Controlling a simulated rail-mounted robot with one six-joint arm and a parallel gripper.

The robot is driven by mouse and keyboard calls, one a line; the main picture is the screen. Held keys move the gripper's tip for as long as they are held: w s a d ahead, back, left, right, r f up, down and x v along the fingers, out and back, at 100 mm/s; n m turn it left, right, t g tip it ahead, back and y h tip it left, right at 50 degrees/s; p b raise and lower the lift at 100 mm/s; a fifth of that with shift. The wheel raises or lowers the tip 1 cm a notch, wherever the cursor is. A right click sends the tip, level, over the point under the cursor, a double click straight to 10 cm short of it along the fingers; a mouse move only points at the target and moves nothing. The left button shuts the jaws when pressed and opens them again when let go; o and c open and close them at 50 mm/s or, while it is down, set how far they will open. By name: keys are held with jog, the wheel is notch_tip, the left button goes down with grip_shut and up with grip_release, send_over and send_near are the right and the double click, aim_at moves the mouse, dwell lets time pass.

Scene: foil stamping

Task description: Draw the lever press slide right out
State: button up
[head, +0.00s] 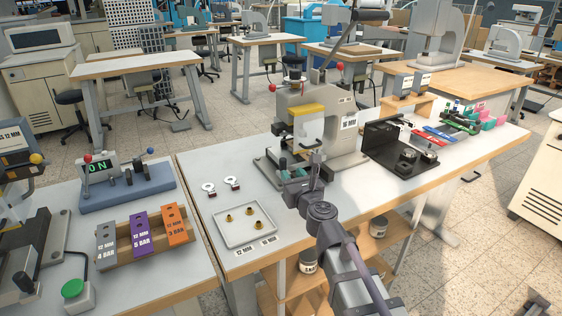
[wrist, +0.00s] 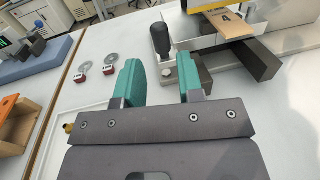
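The lever press (head: 340,140) is a grey C-shaped frame with a yellow guard on the white bench in the head view. In the wrist view its slide has a black upright knob (wrist: 166,40) on a small metal mount, beside dark rails (wrist: 250,55). A tan piece marked 4 (wrist: 232,23) lies at the slide, under the yellow guard. My gripper (wrist: 160,80) is open, its two teal fingers apart. The knob appears in line with the gap between them; I cannot tell if it is within their reach. In the head view my arm partly hides the slide.
A tray (head: 232,238) with brass parts and two red-tagged rings (head: 231,183) lie left of the press. A black fixture (head: 395,142) stands right of it. A left bench holds coloured blocks in a wooden rack (head: 148,256) and a lit display box (head: 98,168).

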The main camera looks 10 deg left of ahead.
aim_at(284, 164)
jog(key=x, duration=1)
jog(key=shift+c, duration=0.3)
grip_shut()
